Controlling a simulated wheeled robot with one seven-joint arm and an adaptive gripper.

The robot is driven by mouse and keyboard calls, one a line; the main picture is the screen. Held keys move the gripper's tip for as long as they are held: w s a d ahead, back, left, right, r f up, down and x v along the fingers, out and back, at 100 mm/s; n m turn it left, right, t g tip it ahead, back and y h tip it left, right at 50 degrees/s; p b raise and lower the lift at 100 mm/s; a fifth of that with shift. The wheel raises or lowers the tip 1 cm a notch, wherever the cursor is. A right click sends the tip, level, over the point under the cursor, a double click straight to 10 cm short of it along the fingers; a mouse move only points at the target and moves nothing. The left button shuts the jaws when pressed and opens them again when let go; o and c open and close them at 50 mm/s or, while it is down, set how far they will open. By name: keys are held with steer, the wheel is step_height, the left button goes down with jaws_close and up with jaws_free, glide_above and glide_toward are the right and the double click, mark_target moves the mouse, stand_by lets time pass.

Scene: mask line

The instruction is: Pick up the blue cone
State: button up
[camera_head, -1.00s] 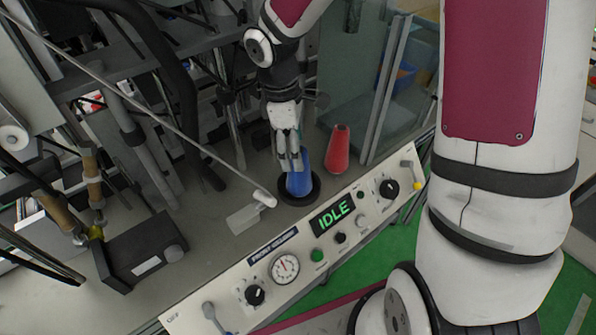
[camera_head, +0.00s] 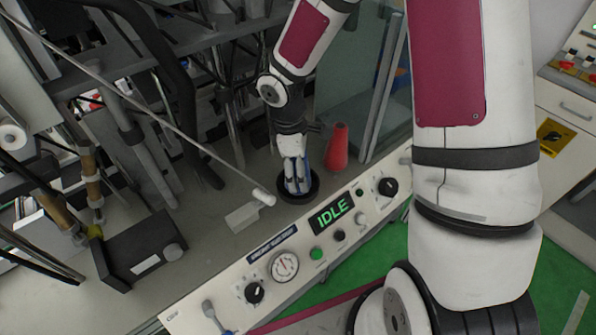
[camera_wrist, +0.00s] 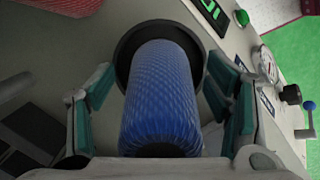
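The blue cone (camera_wrist: 158,100) stands on a round black base (camera_wrist: 128,52) in the wrist view, between the two fingers of my gripper (camera_wrist: 158,98). The fingers have green pads and stand on either side of the cone, with a visible gap on each side. In the head view my gripper (camera_head: 296,178) is lowered over the black base (camera_head: 313,190) and hides most of the cone; only a thin blue strip (camera_head: 307,172) shows beside the fingers.
A red cone (camera_head: 337,147) stands just right of my gripper. A control panel (camera_head: 300,243) reading IDLE runs along the front edge. A white rod with a rounded end (camera_head: 262,196) lies close on the left, and a glass panel (camera_head: 345,95) stands behind.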

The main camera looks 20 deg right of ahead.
steer(key=c, duration=1.3)
steer(key=shift+c, duration=0.2)
steer(key=shift+r, duration=0.1)
